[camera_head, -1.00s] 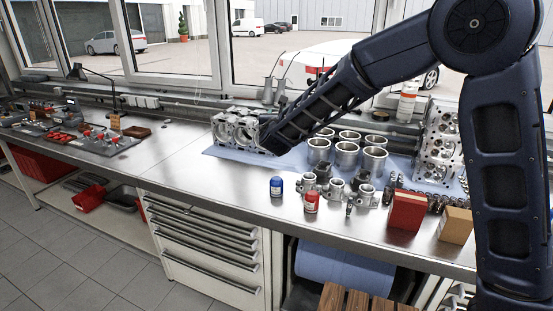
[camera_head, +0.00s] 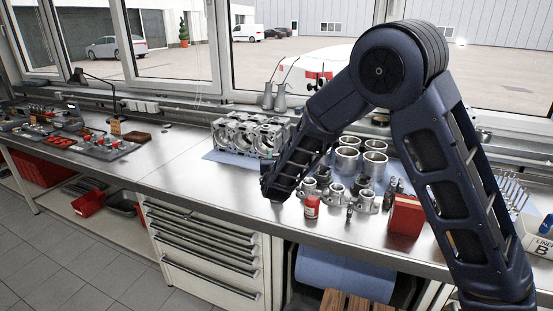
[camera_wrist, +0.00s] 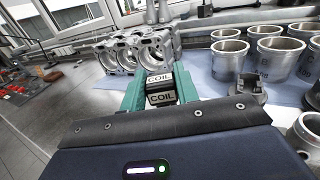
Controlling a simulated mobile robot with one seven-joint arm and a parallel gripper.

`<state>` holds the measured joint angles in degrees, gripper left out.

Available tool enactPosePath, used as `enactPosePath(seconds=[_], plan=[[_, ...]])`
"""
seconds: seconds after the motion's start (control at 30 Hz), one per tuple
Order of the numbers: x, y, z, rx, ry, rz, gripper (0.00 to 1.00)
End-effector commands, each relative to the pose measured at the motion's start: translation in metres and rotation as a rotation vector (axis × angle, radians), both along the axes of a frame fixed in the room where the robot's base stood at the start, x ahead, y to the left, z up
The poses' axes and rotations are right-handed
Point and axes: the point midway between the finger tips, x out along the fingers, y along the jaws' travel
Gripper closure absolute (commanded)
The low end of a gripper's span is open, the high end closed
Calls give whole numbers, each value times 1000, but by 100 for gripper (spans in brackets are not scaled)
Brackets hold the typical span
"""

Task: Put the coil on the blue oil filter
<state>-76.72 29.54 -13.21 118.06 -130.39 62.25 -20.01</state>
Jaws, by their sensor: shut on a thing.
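My gripper (camera_wrist: 157,80) is shut on the coil (camera_wrist: 160,98), a dark block with pale "COIL" labels between the two teal fingers in the wrist view. In the head view my forearm slopes down left and its dark end (camera_head: 275,187) is over the front part of the workbench; the coil cannot be made out there. The blue oil filter is not visible in either current view; in the head view, my arm's end covers the place where it stood earlier. Whether the coil is above or beside it cannot be told.
A red canister (camera_head: 311,207) stands just right of my arm's end, near several metal housings (camera_head: 365,200) and a red box (camera_head: 406,215). Cylinder liners (camera_head: 347,160) and an engine block (camera_head: 236,134) stand behind.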

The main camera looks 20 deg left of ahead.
Motion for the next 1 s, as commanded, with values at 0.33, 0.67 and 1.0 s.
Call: enactPosePath(seconds=[0.33,0.67,1.0], plan=[[0,0,-6,1,-1,0,95],[0,0,-8,1,-1,0,48],[-9,-3,-5,2,0,1,48]])
